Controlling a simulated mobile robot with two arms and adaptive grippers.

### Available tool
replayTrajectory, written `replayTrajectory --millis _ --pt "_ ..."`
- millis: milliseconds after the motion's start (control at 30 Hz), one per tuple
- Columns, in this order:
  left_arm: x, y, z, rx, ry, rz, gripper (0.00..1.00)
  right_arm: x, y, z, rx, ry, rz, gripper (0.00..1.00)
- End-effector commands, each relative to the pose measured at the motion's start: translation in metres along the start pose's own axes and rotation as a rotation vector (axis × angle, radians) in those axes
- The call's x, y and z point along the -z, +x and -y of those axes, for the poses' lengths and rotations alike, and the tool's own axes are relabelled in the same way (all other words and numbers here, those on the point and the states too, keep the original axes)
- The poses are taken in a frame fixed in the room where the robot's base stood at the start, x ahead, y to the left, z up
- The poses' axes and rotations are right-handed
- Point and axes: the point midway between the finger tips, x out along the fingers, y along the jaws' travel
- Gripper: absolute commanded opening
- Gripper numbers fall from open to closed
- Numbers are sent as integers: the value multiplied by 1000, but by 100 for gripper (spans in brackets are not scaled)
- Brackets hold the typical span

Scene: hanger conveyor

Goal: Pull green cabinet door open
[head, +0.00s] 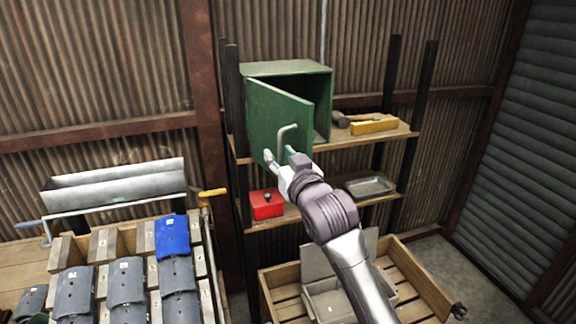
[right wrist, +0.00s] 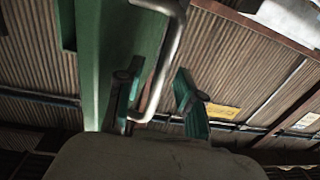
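The green cabinet (head: 290,69) stands on the upper shelf. Its door (head: 272,115) stands partly open, swung outward, with a dark gap on its right side. A grey bar handle (head: 283,140) sticks out from the door and also shows in the right wrist view (right wrist: 166,75). My right gripper (head: 279,154) is at the lower part of the handle. In the right wrist view its fingers (right wrist: 157,100) are spread, with the handle between them. The right finger is clear of the bar; whether the left one touches it I cannot tell. My left gripper is not in view.
A hammer (head: 341,120) and a yellow object (head: 374,125) lie right of the cabinet. A red box (head: 267,205) and a metal tray (head: 371,186) sit on the lower shelf. A wooden crate (head: 418,275) stands below. A rack with a blue piece (head: 173,237) is at left.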

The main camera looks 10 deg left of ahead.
Motion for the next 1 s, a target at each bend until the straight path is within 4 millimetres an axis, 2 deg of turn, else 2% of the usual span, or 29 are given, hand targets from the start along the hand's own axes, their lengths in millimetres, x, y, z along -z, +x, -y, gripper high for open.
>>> replayTrajectory --millis 500,700,967,1000 --pt "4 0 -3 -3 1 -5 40 -1 -96 0 1 -1 0 37" --pt "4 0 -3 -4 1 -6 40 0 -113 1 1 -1 0 37" --pt "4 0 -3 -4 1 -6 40 0 -114 1 1 -1 0 37" --pt "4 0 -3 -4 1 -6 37 0 -114 1 1 -1 0 37"
